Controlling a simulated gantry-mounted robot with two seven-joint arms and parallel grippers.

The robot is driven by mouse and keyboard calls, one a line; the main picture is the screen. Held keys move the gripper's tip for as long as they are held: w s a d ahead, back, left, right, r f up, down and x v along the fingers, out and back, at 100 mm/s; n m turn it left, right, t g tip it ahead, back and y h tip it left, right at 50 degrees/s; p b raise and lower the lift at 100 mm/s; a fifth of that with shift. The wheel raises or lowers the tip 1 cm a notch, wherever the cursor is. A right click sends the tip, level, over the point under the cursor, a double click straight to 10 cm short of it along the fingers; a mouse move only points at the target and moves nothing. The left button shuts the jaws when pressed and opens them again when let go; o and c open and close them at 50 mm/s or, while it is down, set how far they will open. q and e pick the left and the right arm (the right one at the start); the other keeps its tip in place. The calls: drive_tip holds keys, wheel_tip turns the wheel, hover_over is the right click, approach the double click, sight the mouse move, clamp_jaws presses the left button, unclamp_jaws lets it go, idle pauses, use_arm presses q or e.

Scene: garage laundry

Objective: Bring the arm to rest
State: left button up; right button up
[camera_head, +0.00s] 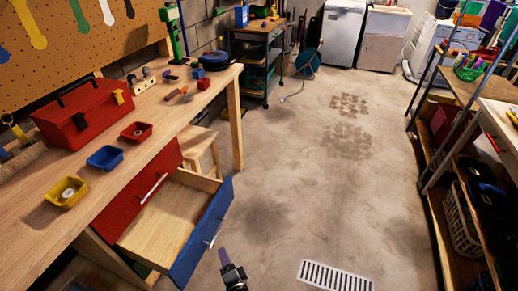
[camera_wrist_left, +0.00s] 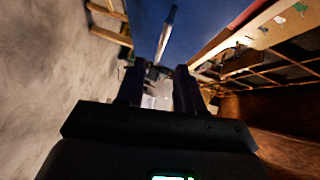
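My left gripper (camera_head: 223,256) shows at the bottom of the head view, in front of the open drawer and a little apart from its blue front (camera_head: 196,241). In the left wrist view its two dark fingers (camera_wrist_left: 159,78) stand apart with nothing held between them. The drawer's silver handle (camera_wrist_left: 166,36) lies beyond the fingertips there, against the blue front. The drawer is pulled out under the workbench (camera_head: 165,125), and its wooden inside looks empty. My right gripper is in neither view.
On the bench stand a red toolbox (camera_head: 84,112) and small bins in red, blue (camera_head: 105,157) and yellow. A wooden stool (camera_head: 200,148) stands behind the drawer. A floor grate (camera_head: 335,276) lies right of the gripper. Shelving (camera_head: 455,180) lines the right side; the middle floor is clear.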

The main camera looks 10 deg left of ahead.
use_arm(q)
drive_tip(key=s+a+f+n+g+h+p, duration=0.1)
drive_tip(key=s+a+p, duration=0.25)
drive_tip(key=s, duration=0.35)
drive_tip(key=s+a+f+g+h+p, duration=0.1)
drive_tip(key=s+a+g+p, duration=0.1)
drive_tip(key=s+a, duration=0.3)
drive_tip(key=s+d+r+n+g+h+p, duration=0.1)
drive_tip(key=s+d+r+n+g+h, duration=0.2)
drive_tip(key=r, duration=0.4)
drive_tip(key=s+d+r+g+h+p, duration=0.1)
drive_tip(key=s+d+r+h, duration=0.1)
drive_tip(key=s+r, duration=0.4)
drive_tip(key=s+d+r+n+g+h+p, duration=0.1)
drive_tip(key=s+d+r+n+g+h, duration=0.15)
drive_tip(key=r, duration=0.55)
wheel_tip(320, 180, up, 38)
drive_tip(key=p, duration=3.8)
wheel_tip(320, 180, down, 68)
drive_tip(key=b, duration=6.9)
drive_tip(key=shift+s+d+f+h, duration=0.2)
drive_tip(key=shift+s+d+h, duration=0.1)
drive_tip(key=shift+s+h, duration=0.05)
